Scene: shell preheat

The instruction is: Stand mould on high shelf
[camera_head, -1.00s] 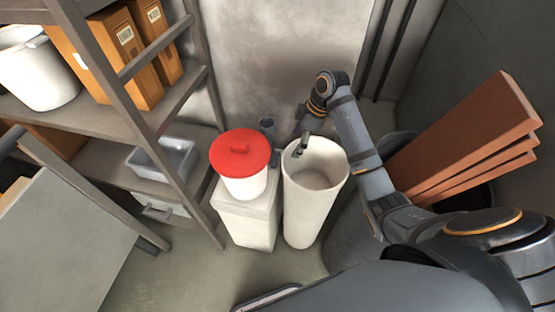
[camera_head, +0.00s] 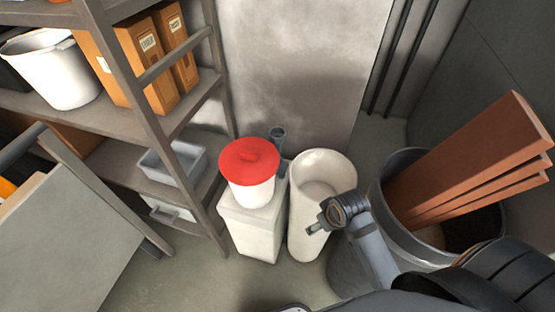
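No thing here is plainly recognisable as the mould. A tall, pale, open-topped cylinder (camera_head: 307,225) stands upright on the floor at the centre. My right gripper (camera_head: 314,226) is in front of its right side, small and dark. I cannot tell whether the gripper touches the cylinder or how far its fingers are apart. My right wrist and forearm hide the cylinder's lower right. A grey shelf unit stands at the left, with an upper shelf (camera_head: 112,122) and a lower shelf (camera_head: 112,190). My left gripper is not in view.
A white pot with a red lid (camera_head: 249,160) sits on a pale block (camera_head: 252,222) beside the cylinder. A white bucket (camera_head: 55,75) and orange boxes (camera_head: 140,62) fill the upper shelf. A grey bin with brown boards (camera_head: 470,165) stands right. A grey panel (camera_head: 65,245) is at front left.

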